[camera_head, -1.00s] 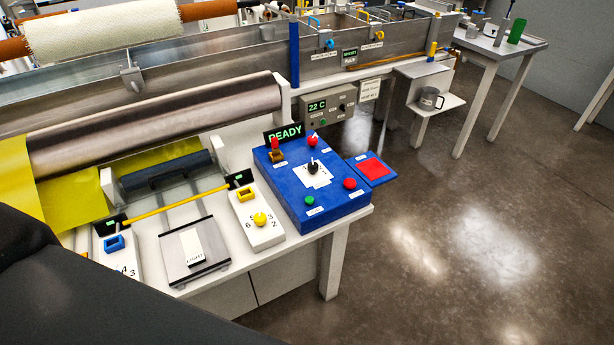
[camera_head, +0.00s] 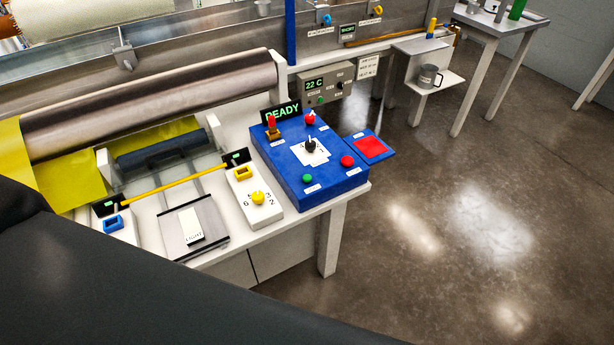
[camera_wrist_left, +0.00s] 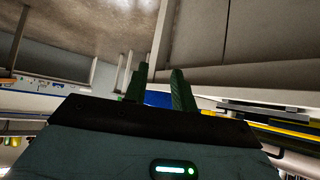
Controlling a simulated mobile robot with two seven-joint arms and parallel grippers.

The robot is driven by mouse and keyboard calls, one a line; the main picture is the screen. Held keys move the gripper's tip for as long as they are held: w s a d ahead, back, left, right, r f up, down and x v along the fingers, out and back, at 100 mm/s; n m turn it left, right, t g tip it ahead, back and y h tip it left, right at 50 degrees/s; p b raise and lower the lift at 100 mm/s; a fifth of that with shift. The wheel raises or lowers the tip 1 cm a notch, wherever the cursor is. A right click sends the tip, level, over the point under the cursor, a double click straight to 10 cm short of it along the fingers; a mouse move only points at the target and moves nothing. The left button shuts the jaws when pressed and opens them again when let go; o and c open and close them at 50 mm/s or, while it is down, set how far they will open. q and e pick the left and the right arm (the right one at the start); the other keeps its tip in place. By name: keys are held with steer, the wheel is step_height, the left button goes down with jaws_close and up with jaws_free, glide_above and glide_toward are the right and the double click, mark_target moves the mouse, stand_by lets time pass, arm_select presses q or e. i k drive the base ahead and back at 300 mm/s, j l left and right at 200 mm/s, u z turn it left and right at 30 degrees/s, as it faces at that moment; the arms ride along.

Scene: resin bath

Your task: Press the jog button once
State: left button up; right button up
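The blue control box (camera_head: 330,183) stands at the right end of the white bench in the head view. It carries a green button (camera_head: 307,178), a red button (camera_head: 347,161), a black knob (camera_head: 310,145) on a white plate, a red-topped control (camera_head: 310,118) and a red lever (camera_head: 271,122). Their labels are too small to read, so I cannot tell which one is the jog button. In the left wrist view my left gripper (camera_wrist_left: 160,76) has its two green fingers apart, with nothing visible between them but background blue. My right gripper is in neither view.
A red pad on a blue plate (camera_head: 388,155) sits right of the box. A READY display (camera_head: 281,112) stands behind it. A white unit with a yellow knob (camera_head: 270,213) and a LIGHT plate (camera_head: 168,232) lie to its left. The floor at right is clear.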

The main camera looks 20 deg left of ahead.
mark_target(306, 178)
steer(key=i+u, duration=0.1)
steer(key=u, duration=0.25)
steer(key=l+u, duration=0.15)
steer(key=u, duration=0.25)
steer(key=i+l+u, duration=0.1)
steer(key=u, duration=0.25)
steer(key=i+l+u, duration=0.1)
steer(key=l+u, duration=0.15)
steer(key=l, duration=0.2)
steer(key=i+l+u, duration=0.1)
steer(key=l+u, duration=0.15)
steer(key=l, duration=0.75)
steer(key=i+l, duration=0.15)
steer(key=l, duration=0.4)
steer(key=u, duration=0.05)
